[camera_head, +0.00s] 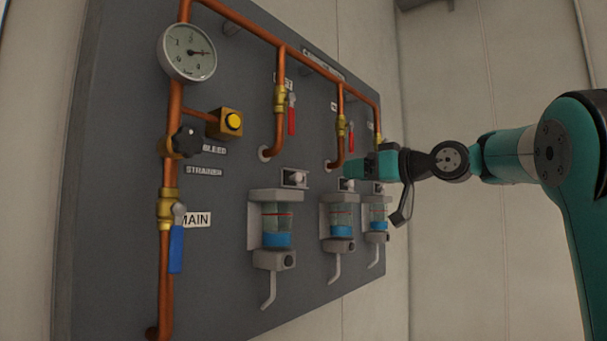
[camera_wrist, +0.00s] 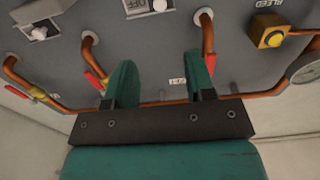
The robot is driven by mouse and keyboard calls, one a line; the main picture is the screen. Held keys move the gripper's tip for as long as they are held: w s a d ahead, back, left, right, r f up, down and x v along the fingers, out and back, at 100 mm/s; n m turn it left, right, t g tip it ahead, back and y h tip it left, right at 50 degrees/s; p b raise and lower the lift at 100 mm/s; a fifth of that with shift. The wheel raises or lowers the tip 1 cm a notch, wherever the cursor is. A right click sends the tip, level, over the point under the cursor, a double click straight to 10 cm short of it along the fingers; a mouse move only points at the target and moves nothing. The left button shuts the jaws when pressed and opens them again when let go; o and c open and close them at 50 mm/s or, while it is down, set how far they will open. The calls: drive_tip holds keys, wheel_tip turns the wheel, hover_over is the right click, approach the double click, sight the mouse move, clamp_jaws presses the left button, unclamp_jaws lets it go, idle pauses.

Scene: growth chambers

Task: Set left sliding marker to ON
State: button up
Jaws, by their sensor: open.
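The left sliding marker (camera_head: 294,178) is a small grey plate with a pale round knob, mounted on the dark panel above the left bottle. In the wrist view the left sliding marker (camera_wrist: 148,12) is at the top edge, partly cut off, with the word OFF showing beside its knob. My gripper (camera_head: 360,169) is right of this marker in the head view, in front of the panel near the middle one. In the wrist view my gripper (camera_wrist: 160,78) has its two teal fingers apart with nothing between them. The fingers are clear of the left marker's knob.
The middle sliding marker (camera_wrist: 38,32) shows at the wrist view's left. Copper pipes (camera_head: 310,60) with red-handled valves (camera_head: 291,115) run above. Bottles (camera_head: 276,222) hang below the markers. A yellow button (camera_head: 233,121) and a gauge (camera_head: 188,52) are at left.

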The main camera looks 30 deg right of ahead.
sight(300, 177)
drive_tip(key=p+x, duration=0.6)
drive_tip(key=x, duration=0.8)
drive_tip(key=shift+r, duration=0.2)
drive_tip(key=shift+w+a+f+p, duration=0.25)
drive_tip(key=shift+w+p, duration=0.15)
drive_tip(key=shift+w, duration=0.1)
